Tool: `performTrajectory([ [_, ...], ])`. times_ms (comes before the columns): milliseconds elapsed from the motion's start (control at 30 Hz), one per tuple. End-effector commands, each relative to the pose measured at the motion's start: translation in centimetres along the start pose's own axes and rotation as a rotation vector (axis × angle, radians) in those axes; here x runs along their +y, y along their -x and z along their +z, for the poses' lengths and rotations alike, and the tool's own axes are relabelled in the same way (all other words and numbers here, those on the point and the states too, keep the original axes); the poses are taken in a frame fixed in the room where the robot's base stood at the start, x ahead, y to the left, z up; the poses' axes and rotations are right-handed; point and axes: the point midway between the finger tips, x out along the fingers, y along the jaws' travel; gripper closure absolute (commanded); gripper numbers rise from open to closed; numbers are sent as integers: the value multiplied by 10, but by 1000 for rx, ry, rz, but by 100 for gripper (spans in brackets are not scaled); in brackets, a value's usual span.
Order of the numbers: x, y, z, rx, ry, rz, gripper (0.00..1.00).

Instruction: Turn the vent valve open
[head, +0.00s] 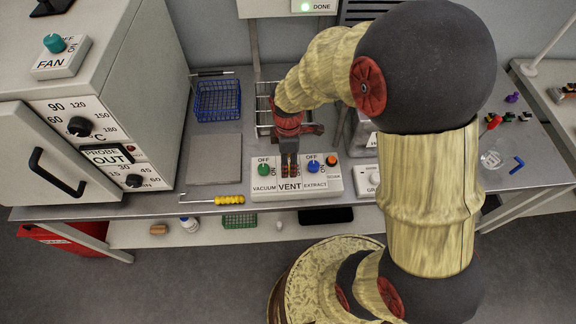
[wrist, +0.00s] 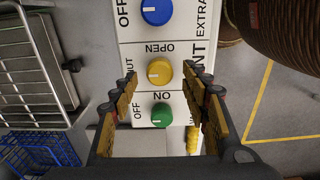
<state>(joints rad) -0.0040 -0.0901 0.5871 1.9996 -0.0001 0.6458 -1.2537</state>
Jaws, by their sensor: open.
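The vent valve is a yellow knob (wrist: 159,72) in the wrist view, on a white panel (wrist: 182,42) between a blue knob and a green knob. Its white mark points left, toward the partly hidden SHUT label; OPEN is printed at the knob's upper side. My gripper (wrist: 160,76) is open, one finger on each side of the yellow knob in that view, with nothing held. I cannot tell whether the fingers touch the knob. In the head view, my gripper (head: 290,173) points down over the VENT label and hides the knob.
The blue EXTRACT knob (head: 313,166) and green VACUUM knob (head: 264,169) flank my gripper closely. An orange button (head: 332,160) is at the panel's right. A grey oven (head: 150,90) stands left, its door open. A yellow-handled tool (head: 229,200) lies at the bench's front edge.

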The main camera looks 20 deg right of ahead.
Motion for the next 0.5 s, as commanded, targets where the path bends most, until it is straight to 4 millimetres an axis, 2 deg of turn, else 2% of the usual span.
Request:
performTrajectory([
  [33,0,-8,0,-1,0,-2,54],
  [200,0,-21,0,0,-1,0,54],
  [500,0,-23,0,0,-1,1,54],
])
